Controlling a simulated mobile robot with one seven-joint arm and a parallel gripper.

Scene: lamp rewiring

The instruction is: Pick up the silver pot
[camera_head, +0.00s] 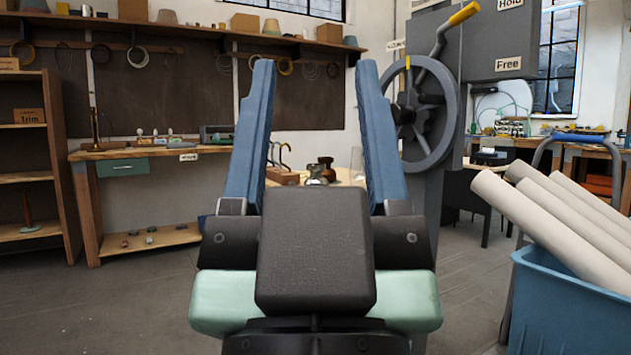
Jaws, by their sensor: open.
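My gripper (315,75) fills the middle of the head view, its two long blue fingers pointing up and wide apart. It is open, with nothing between the fingers nearby. I cannot pick out a silver pot for sure. Between the fingers, farther off, small dark and metallic items (325,168) stand on a light wooden surface (348,178). They are too small and too covered by my gripper to name. My gripper is well apart from them.
A blue bin (570,310) with long pale tubes (545,215) stands close at right. A grey handwheel (420,115) with a yellow-gripped crank is behind. A wooden bench (150,152) and shelf unit (28,155) stand at left. The left floor is clear.

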